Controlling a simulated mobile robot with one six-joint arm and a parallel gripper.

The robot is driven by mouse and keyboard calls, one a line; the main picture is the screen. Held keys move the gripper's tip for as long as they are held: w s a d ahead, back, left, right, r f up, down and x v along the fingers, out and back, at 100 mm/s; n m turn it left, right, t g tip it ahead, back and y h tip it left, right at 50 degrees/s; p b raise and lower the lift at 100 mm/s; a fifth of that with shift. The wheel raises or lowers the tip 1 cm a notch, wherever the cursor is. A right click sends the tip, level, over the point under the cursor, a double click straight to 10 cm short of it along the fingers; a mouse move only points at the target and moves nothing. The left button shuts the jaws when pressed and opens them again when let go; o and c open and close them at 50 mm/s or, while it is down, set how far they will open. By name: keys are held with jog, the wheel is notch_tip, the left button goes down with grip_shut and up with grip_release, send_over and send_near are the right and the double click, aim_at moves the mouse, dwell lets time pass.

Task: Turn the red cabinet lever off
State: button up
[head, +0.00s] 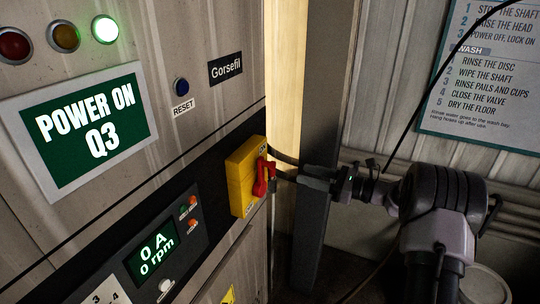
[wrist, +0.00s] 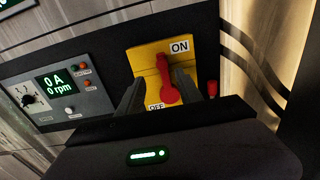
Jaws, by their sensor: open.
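The red cabinet lever (head: 262,177) sits on a yellow switch plate (head: 240,175) on the cabinet front. In the wrist view the lever (wrist: 167,78) runs from its upper pivot down to a rounded end, on a yellow plate (wrist: 145,60) marked ON at upper right and OFF at lower left. My gripper (head: 277,167) comes from the right in the head view. In the wrist view its open fingers (wrist: 158,86) stand on either side of the lever, one left and one right. I cannot tell whether either finger touches it.
A green screen (head: 88,128) reads POWER ON Q3, and a green lamp (head: 105,29) is lit. A small panel (head: 155,251) reads 0 A, 0 rpm. A dark post (head: 325,150) stands right of the cabinet. A wash notice (head: 490,80) hangs on the wall behind my arm.

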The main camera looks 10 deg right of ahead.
aim_at(275, 165)
jog(key=p+x, duration=0.1)
jog(key=x, duration=1.1)
jog(key=shift+w+a+f, duration=0.15)
jog(key=shift+w, duration=0.15)
grip_shut()
dwell(0.6)
